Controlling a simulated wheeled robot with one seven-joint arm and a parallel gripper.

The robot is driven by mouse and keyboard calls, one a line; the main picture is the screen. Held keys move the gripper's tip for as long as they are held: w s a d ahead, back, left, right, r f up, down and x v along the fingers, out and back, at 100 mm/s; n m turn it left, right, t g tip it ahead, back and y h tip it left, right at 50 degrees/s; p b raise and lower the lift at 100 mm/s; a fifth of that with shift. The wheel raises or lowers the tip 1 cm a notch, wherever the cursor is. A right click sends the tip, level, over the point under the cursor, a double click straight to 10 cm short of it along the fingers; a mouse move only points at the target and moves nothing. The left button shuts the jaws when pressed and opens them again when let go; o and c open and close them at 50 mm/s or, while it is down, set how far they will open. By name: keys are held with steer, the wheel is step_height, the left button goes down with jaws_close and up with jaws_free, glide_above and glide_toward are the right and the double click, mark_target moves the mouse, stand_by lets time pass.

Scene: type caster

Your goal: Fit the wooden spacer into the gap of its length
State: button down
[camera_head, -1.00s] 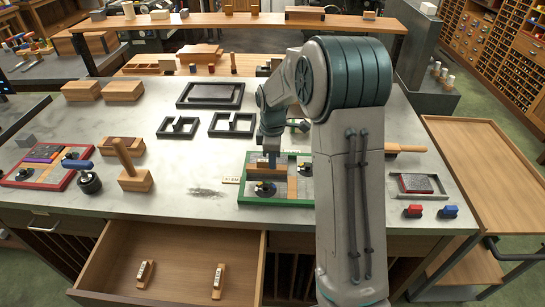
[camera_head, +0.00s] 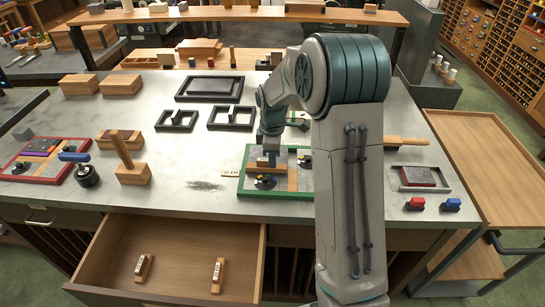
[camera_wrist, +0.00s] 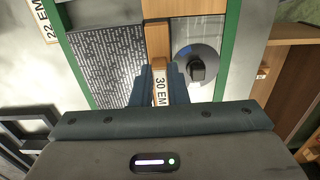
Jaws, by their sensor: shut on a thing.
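My gripper (camera_wrist: 159,88) is shut on a wooden spacer (camera_wrist: 160,82) whose white label reads 30 EM. The spacer is over the green-framed tray (camera_wrist: 240,60), in line with a wooden strip (camera_wrist: 158,42) that ends close to it. A block of small type (camera_wrist: 105,55) lies on one side and a round grey disc with a dark knob (camera_wrist: 196,70) on the other. In the head view my gripper (camera_head: 270,152) is low over the green tray (camera_head: 240,189). I cannot tell whether the spacer is above the gap or down in it; its lower end is hidden.
A 22 EM label (camera_head: 231,173) lies left of the green tray. Below, an open drawer (camera_head: 180,258) holds two labelled spacers (camera_head: 143,267) (camera_head: 217,273). Two black frames (camera_head: 177,121) (camera_head: 231,118) stand behind. A red tray (camera_head: 70,175) and a wooden-handled block (camera_head: 132,172) are left.

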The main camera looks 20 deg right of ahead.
steer(key=shift+f+b, duration=0.8)
steer(key=shift+f, duration=0.35)
stand_by(0.5)
steer(key=c, duration=1.3)
jaws_free()
steer(key=shift+c, duration=0.2)
steer(key=shift+r+p, duration=2.15)
steer(key=shift+r, duration=0.85)
steer(key=s+r+m+t, duration=0.1)
steer(key=s+r+m, duration=0.3)
steer(key=s, duration=0.5)
steer(key=s+a+r+m+t, duration=0.1)
steer(key=s+r+m, duration=0.4)
steer(key=s, duration=0.4)
steer(key=s+r+m+t, duration=0.1)
steer(key=s+r+m, duration=0.3)
steer(key=s, duration=0.5)
steer(key=shift+s+a+r+m+t, duration=0.25)
steer(key=shift+a+m+t, duration=0.15)
steer(key=shift+m, duration=0.3)
